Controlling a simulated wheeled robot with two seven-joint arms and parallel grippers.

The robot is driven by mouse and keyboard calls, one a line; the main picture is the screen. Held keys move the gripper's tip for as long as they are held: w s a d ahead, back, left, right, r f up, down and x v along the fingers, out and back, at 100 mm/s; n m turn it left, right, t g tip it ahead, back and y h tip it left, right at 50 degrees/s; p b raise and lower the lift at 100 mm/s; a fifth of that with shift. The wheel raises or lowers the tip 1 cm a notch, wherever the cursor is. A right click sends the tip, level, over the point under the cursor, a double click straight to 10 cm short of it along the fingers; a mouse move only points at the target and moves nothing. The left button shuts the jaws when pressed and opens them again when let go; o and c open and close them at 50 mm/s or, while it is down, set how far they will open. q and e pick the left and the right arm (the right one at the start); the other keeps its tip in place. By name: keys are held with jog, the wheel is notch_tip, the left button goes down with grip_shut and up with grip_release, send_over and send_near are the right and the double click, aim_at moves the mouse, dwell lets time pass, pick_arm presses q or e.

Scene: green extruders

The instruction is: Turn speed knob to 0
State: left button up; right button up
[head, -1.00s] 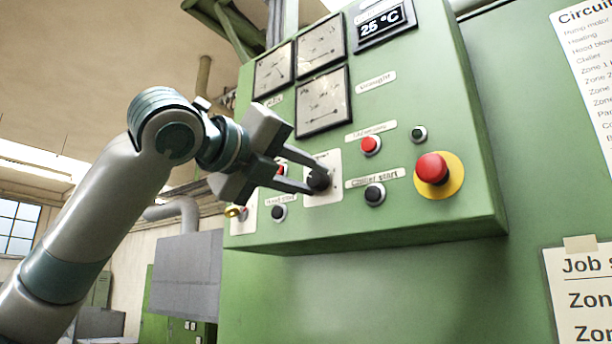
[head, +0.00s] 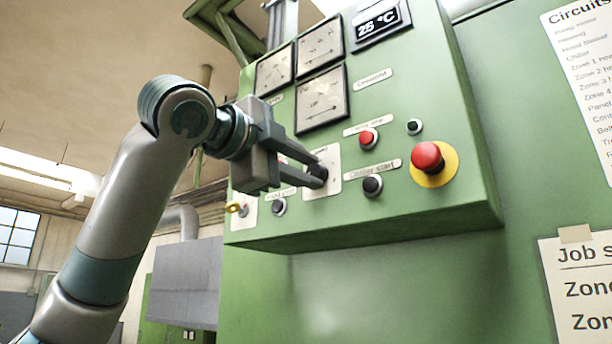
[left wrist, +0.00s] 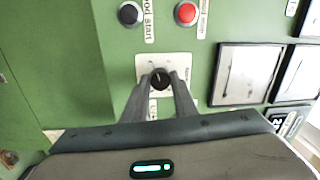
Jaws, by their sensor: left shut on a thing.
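The speed knob is a black round knob (head: 317,173) on a white plate (head: 333,166) on the front of the green control panel. It also shows in the left wrist view (left wrist: 160,79), with a pale pointer line on its face and the white plate (left wrist: 184,62) around it. My left gripper (head: 314,172) reaches in from the left and is shut on the knob. In the left wrist view its two fingers (left wrist: 160,82) stand on either side of the knob. The scale marks on the plate are too small to read. My right gripper is not in view.
A red emergency button (head: 427,156) on a yellow disc stands to the right. A black button (head: 373,185) and a red button (head: 368,138) are near the knob. A yellow-handled switch (head: 235,207) is at lower left. Gauges (head: 322,98) and a temperature display (head: 377,22) are above.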

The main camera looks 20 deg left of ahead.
pick_arm(q)
jog(key=shift+n+b, duration=0.4)
jog(key=shift+n, duration=0.7)
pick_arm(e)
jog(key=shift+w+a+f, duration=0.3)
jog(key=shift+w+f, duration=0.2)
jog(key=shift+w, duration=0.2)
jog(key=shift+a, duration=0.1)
pick_arm(q)
jog(key=o, duration=1)
jog(key=shift+o, duration=0.2)
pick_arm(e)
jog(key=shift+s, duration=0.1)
pick_arm(q)
jog(key=shift+s, duration=0.15)
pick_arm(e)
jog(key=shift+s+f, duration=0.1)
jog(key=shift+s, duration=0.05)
